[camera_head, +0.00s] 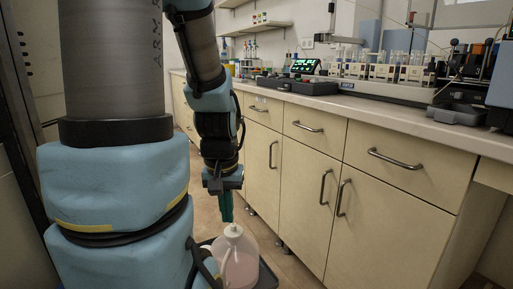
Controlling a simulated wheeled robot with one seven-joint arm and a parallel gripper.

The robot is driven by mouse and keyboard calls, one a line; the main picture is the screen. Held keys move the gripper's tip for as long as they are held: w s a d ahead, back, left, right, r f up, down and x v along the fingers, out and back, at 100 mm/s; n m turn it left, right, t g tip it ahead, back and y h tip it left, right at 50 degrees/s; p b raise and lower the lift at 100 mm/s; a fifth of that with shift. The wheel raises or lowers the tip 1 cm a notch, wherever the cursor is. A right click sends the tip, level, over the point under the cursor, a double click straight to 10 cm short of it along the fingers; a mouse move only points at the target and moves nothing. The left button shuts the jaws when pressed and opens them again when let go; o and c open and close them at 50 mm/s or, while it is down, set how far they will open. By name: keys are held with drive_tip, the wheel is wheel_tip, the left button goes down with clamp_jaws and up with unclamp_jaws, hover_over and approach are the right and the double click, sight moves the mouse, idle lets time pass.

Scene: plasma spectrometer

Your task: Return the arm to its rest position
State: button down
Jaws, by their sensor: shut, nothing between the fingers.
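My gripper (226,207) hangs down in the middle-left of the view, in front of the cabinets. Its green fingers are together and hold nothing. They point at the floor, a little above and to the left of the cap of a plastic bottle (238,268). The bottle holds a pinkish liquid and stands upright in a dark tray (267,275) at the bottom. I cannot tell whether the fingertips touch the bottle cap. My arm comes down from the top, and part of it hides the left side of the room.
Beige cabinets (313,180) with metal handles run along the right. The counter (419,120) above them carries a dark device with a lit screen (304,66), sample racks (385,72) and other instruments. A shelf (257,27) hangs on the back wall. Bare floor (286,262) shows by the cabinets.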

wheel_tip(320, 180, up, 25)
drive_tip(key=p, duration=2.3)
drive_tip(key=c, duration=1.6)
unclamp_jaws()
